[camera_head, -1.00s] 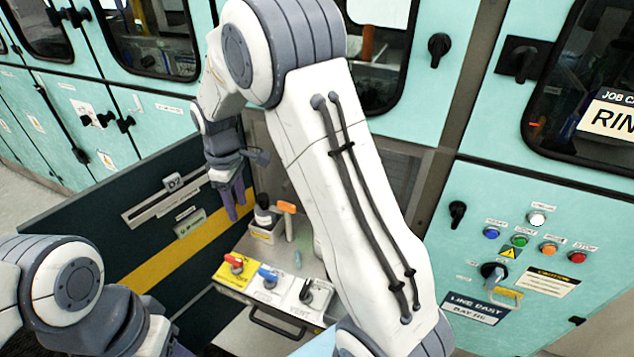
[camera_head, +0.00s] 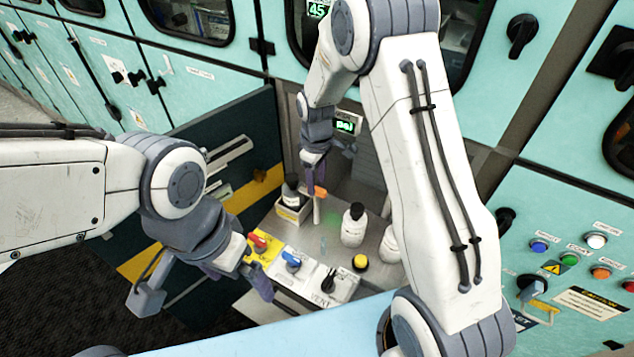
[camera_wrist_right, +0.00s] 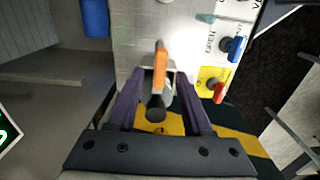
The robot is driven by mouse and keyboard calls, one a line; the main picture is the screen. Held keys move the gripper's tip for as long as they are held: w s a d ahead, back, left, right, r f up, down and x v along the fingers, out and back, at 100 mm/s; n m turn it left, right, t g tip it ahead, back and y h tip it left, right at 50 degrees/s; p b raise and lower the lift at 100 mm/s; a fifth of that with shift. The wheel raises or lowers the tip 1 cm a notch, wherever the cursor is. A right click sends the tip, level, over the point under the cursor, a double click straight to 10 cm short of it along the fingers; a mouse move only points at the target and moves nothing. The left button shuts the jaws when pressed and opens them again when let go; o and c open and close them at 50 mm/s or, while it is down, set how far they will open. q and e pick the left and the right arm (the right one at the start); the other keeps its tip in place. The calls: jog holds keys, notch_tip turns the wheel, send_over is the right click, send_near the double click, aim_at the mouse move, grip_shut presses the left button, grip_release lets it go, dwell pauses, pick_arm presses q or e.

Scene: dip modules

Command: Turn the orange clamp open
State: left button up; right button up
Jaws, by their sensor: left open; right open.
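The orange clamp (camera_head: 320,191) stands on a pale post beside a small open box in the bay. In the right wrist view the orange clamp (camera_wrist_right: 161,66) is a long orange bar lying ahead of and between the finger tips. My right gripper (camera_head: 314,176) hangs just above the clamp and the black-capped bottle; its purple fingers (camera_wrist_right: 159,82) are apart, with nothing visibly gripped. Whether a finger touches the clamp cannot be told. My left gripper (camera_head: 245,280) is open and empty, low in front of the knob panel.
A black-capped bottle (camera_head: 291,188) stands in the small box (camera_head: 290,215). Red (camera_head: 258,242), blue (camera_head: 291,260) and black (camera_head: 328,282) knobs line the front. A white bottle (camera_head: 353,226) and a yellow button (camera_head: 360,262) are to the right. A dark open door is at left.

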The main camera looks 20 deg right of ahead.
jog(key=shift+f, duration=0.85)
grip_shut()
